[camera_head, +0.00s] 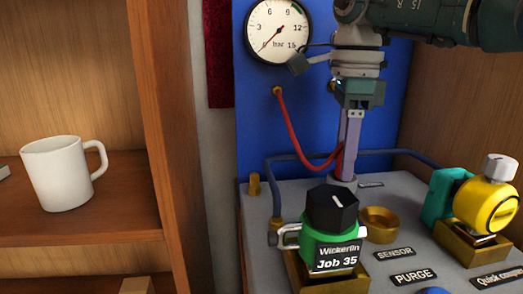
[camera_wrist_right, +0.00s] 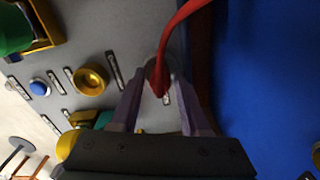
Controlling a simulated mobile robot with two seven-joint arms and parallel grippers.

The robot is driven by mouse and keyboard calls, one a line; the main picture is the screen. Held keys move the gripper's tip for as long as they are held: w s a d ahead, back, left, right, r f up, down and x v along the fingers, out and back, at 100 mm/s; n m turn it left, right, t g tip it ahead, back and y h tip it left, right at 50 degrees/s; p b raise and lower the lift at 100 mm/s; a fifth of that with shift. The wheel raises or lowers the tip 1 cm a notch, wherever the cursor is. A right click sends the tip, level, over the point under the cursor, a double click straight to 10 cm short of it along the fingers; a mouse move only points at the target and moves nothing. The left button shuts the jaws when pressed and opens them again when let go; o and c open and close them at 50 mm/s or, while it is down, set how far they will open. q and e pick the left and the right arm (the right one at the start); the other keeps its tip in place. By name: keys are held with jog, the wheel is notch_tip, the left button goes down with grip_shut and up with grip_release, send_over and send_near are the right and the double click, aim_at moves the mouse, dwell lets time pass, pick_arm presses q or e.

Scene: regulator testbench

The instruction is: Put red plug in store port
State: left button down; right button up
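The red plug (camera_wrist_right: 160,86) is on the end of a red hose (camera_head: 289,128) that hangs from a brass fitting on the blue panel. My right gripper (camera_head: 346,172) points down at the back of the grey bench. In the right wrist view its two fingers (camera_wrist_right: 160,92) are apart, one each side of the plug, with visible gaps. The plug is at a round grey socket (camera_head: 342,184); fingers hide how deep it sits. A brass ring port (camera_head: 380,224) stands in front, empty. No readable label says store, so I cannot tell which port that is. My left gripper is out of view.
A green regulator (camera_head: 331,247) with a black knob stands in front of the gripper. A yellow regulator (camera_head: 487,204) is at the right. A pressure gauge (camera_head: 278,30) is on the blue panel (camera_head: 258,120). A white mug (camera_head: 58,174) sits on the left shelf.

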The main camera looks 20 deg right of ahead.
jog(key=shift+o, duration=1)
notch_tip(320, 180, up, 12)
jog(key=p, duration=1)
jog(key=shift+r+p, duration=0.25)
jog(key=shift+p, duration=0.15)
